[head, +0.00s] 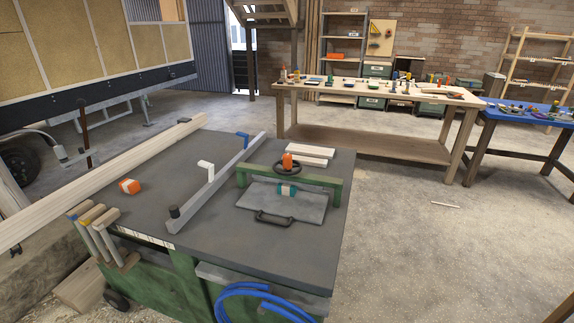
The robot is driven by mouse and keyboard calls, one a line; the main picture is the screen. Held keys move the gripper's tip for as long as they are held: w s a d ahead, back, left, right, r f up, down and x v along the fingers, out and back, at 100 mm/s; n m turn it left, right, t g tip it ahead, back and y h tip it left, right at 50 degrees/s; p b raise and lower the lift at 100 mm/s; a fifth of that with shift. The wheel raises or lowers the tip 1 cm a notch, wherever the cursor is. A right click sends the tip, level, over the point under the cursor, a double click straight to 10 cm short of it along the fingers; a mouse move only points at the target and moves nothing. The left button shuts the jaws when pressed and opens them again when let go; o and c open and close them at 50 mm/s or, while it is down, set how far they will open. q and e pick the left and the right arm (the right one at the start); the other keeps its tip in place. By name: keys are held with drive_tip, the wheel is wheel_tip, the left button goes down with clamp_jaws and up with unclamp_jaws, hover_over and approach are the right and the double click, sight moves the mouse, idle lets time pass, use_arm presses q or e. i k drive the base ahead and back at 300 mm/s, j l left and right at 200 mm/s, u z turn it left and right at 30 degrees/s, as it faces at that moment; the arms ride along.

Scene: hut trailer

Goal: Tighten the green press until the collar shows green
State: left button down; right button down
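The green press (246,179) stands on the right part of the dark workbench top (150,215). Its green frame spans a grey plate (305,208) that has a black handle (274,218) at its front edge. A black handwheel (276,169) with an orange knob (287,160) sits on top of the frame. Neither of my grippers is in view.
A long grey fence (220,182) with a white clamp (206,170) lies left of the press. An orange-and-white block (129,186), light boards (305,153) and blue hose (262,303) are nearby. A wooden table (365,95) stands behind. Floor (430,240) to the right is mostly clear.

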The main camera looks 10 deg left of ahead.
sight(286, 163)
drive_tip(key=i+l+u, duration=0.4)
drive_tip(key=i+l, duration=0.15)
drive_tip(key=i+l+u, duration=0.4)
drive_tip(key=l, duration=0.35)
drive_tip(key=i+l+u, duration=0.2)
drive_tip(key=l, duration=0.2)
drive_tip(key=i+l+u, duration=0.2)
drive_tip(key=l, duration=0.25)
drive_tip(key=i+l+u, duration=0.2)
drive_tip(key=l, duration=0.25)
drive_tip(key=l+u, duration=0.2)
drive_tip(key=l, duration=0.25)
